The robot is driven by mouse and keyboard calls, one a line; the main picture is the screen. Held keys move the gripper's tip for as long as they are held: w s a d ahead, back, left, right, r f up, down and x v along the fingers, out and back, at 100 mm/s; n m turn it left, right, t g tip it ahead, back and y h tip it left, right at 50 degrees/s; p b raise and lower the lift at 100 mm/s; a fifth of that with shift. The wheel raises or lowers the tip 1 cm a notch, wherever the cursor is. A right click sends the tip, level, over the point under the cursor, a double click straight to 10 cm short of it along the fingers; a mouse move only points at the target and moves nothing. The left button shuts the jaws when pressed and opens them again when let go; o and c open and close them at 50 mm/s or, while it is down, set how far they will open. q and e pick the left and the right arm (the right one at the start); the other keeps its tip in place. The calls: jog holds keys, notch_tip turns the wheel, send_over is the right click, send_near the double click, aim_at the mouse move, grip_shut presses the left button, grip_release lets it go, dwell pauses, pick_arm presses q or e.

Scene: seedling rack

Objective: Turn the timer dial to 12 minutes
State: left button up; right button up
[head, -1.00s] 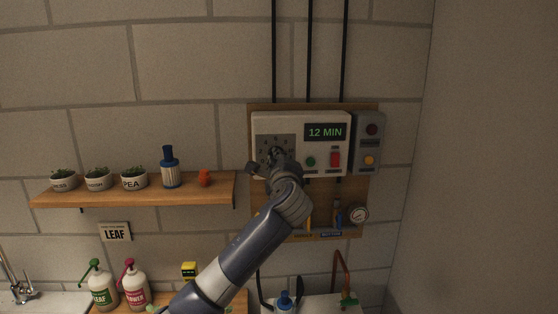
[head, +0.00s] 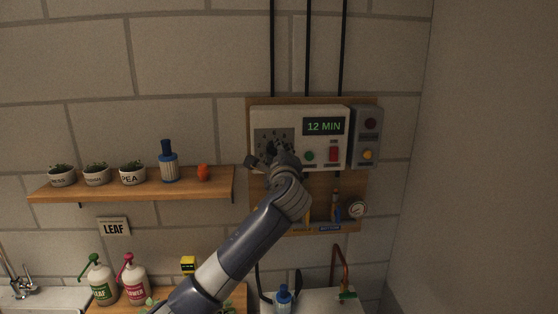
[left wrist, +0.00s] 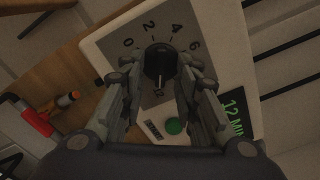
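The timer box (head: 337,116) is a white panel on the wall. Its green display (head: 323,126) reads 12 MIN; part of the display (left wrist: 234,112) shows in the left wrist view. The timer dial (left wrist: 160,62) is a black round knob on a grey plate with the numbers 0, 2, 4 and 6 visible. A pale mark on the knob points away from these numbers. My left gripper (head: 264,157) is in front of the dial and partly hides it. In the left wrist view its fingers (left wrist: 156,79) are spread on both sides of the knob, with gaps showing. My right gripper is out of view.
A green button (head: 309,156) and a red switch (head: 334,154) sit just right of the dial. A grey box (head: 368,137) with lamps adjoins the timer. A shelf (head: 130,187) with seedling pots is to the left.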

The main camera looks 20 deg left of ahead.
pick_arm(q)
jog(key=v, duration=1.1)
jog(key=shift+s+d, duration=0.15)
jog(key=shift+s, duration=0.25)
jog(key=shift+f, duration=0.1)
